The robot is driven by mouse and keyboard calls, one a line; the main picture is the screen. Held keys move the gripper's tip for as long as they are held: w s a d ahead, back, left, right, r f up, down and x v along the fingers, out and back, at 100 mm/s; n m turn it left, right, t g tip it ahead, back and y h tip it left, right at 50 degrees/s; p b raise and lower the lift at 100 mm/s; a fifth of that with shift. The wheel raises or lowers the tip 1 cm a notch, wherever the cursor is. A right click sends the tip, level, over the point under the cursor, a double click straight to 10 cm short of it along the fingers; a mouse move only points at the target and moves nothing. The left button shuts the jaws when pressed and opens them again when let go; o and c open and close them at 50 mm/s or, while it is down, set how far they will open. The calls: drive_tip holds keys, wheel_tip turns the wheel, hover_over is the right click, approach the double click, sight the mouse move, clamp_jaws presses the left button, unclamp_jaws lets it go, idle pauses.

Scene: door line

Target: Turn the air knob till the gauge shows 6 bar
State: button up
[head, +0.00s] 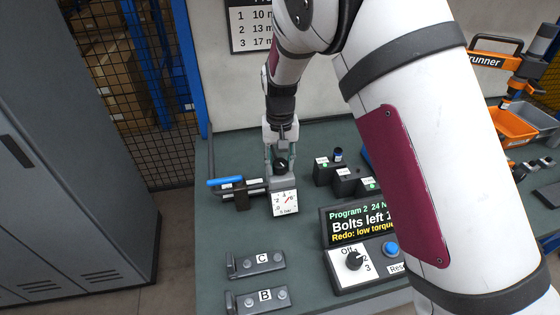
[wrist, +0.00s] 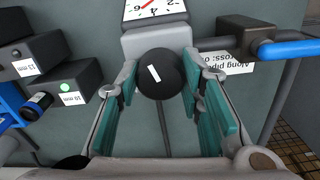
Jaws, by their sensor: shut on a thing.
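The air knob (head: 281,166) is a round black knob on a grey regulator block on the bench. In the wrist view the knob (wrist: 160,74) carries a white index line, slightly tilted. My gripper (head: 281,158) comes down from above and is shut on the knob, with one teal-padded finger on each side. The gauge (head: 285,203) is a white square dial in front of the knob, with a red needle pointing up and to the right. Its exact reading is too small to tell. The wrist view cuts off most of the gauge (wrist: 153,8).
A blue-handled valve (head: 225,182) sits on the pipe left of the regulator. Dark socket blocks (head: 345,180) stand to the right. A green-text display (head: 358,222) and selector panel (head: 354,260) are in front. Blocks C (head: 262,262) and B (head: 262,297) lie near the front.

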sight(280, 162)
drive_tip(key=shift+m+p, duration=0.3)
drive_tip(key=shift+m, duration=1.3)
drive_tip(key=shift+w, duration=0.1)
drive_tip(key=shift+r, duration=0.1)
drive_tip(key=o, duration=1.2)
drive_tip(key=shift+c, duration=0.2)
wheel_tip(280, 162, up, 12)
